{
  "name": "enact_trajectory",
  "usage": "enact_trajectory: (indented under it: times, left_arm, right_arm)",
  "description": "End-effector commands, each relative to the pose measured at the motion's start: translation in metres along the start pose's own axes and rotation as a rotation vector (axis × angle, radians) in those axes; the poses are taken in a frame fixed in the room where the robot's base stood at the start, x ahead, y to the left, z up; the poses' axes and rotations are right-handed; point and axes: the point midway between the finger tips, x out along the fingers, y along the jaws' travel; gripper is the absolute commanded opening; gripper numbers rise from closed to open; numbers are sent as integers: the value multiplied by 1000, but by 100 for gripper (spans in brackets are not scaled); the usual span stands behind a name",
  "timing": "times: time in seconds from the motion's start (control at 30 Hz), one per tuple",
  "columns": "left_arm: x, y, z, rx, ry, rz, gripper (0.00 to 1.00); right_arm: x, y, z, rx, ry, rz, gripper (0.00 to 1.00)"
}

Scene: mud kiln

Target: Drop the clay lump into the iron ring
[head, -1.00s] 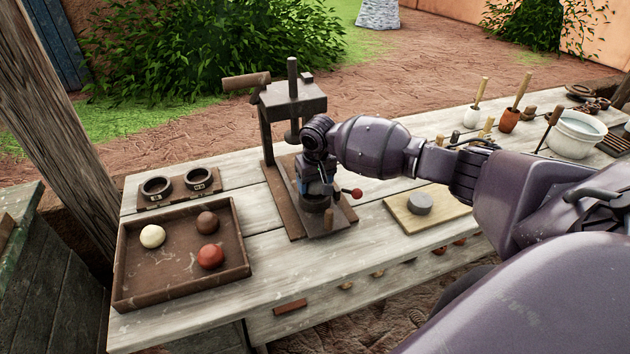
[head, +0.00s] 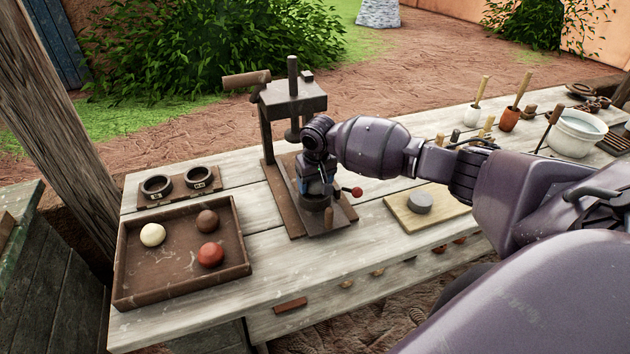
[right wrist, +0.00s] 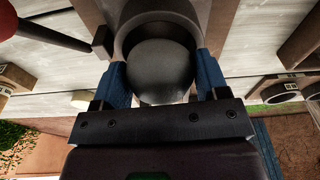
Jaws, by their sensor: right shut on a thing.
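My right gripper (head: 317,186) is at the press, its blue fingers closed on both sides of a dark grey clay lump (right wrist: 160,72). The lump is round and shows clearly in the right wrist view; in the head view the gripper mostly hides it. The dark iron ring (head: 314,204) sits on the press base directly under the gripper. In the right wrist view the ring's wall (right wrist: 124,38) shows behind the lump. I cannot tell whether the lump touches the ring. My left gripper is not in view.
The press (head: 293,98) stands just behind the gripper, with a red-knobbed lever (head: 356,191) at its right. A brown tray (head: 180,290) with white, brown and red balls is at left, two small dark rings (head: 178,186) behind it. A board (head: 400,217) with a grey disc lies right.

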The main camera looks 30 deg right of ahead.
Motion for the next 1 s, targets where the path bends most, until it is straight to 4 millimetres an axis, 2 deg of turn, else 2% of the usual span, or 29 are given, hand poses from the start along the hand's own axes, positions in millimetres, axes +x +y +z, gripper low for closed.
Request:
enact_trajectory:
  times: [0.93, 0.97, 1.0]
  left_arm:
    - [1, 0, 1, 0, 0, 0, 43]
    - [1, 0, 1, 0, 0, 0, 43]
    - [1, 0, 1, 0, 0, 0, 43]
  right_arm:
    - [7, 0, 1, 0, 1, -1, 38]
    - [7, 0, 1, 0, 1, -1, 69]
    - [7, 0, 1, 0, 1, -1, 75]
